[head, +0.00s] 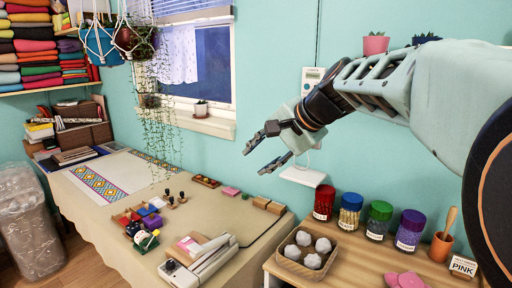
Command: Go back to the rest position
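My gripper (263,157) is in the head view, held in the air near the middle of the picture. My arm comes in from the right edge and the gripper points left and slightly down. Its two fingers are spread apart with a clear gap. Nothing shows between them. It appears above the right end of the long table (225,213) and touches nothing that I can see.
A wooden side table at the lower right bears a tray of white balls (311,244), a red jar (324,202), a purple jar (410,230) and other jars. A white wall shelf (302,177) lies behind the gripper. Plants (127,38) hang at the upper left.

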